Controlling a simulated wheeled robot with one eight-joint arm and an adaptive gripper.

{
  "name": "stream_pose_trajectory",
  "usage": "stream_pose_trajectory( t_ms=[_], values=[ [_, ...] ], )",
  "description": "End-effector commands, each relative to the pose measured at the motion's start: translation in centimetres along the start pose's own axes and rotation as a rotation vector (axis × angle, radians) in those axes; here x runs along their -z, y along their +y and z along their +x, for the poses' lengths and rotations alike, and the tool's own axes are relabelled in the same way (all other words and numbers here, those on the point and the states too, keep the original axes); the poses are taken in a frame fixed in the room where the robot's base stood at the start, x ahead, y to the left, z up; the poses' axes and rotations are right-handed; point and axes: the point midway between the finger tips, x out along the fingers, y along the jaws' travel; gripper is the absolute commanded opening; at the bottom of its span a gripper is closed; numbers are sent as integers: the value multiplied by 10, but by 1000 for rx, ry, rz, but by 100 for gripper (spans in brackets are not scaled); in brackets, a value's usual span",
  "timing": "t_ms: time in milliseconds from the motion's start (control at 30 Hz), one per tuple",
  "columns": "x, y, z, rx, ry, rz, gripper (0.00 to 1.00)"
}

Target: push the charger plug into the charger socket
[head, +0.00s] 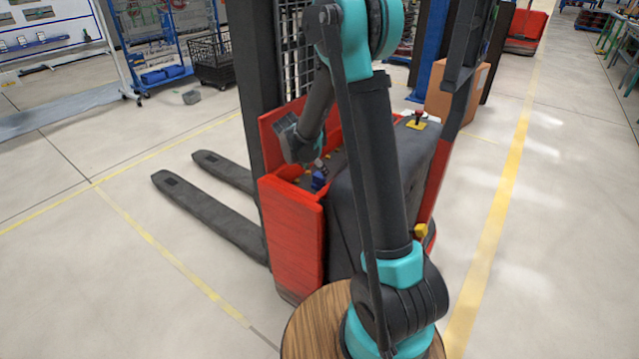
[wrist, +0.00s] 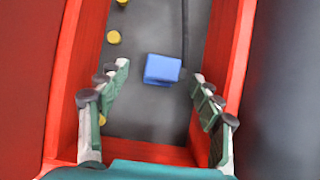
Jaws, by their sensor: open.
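A blue block (wrist: 162,69) sits in the red-walled bay of the forklift; I cannot tell whether it is the charger plug or the socket. It also shows in the head view as a small blue shape (head: 319,180). My gripper (wrist: 158,84) is open, its green-grey fingers spread to the left and right of the block. The fingers appear apart from it, with nothing held between them. No separate second connector can be made out. In the head view my gripper (head: 309,160) reaches down into the bay, partly hidden by the arm.
The red bay wall (wrist: 82,75) stands close at the left, and another red wall (wrist: 236,60) at the right. Several yellow knobs (wrist: 113,37) lie along the bay's left side. A dark cable (wrist: 186,30) runs beyond the block. The forklift's forks (head: 210,215) extend left over open floor.

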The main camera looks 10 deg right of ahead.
Motion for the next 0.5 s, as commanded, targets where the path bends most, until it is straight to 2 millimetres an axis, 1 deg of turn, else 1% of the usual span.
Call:
stream_pose_trajectory(
  t_ms=[333, 433, 500],
  values=[
    [0, 0, 3, 0, 0, 0, 66],
    [1, -2, 14, 0, 0, 1, 66],
    [2, -3, 24, 0, 0, 2, 66]
  ],
)
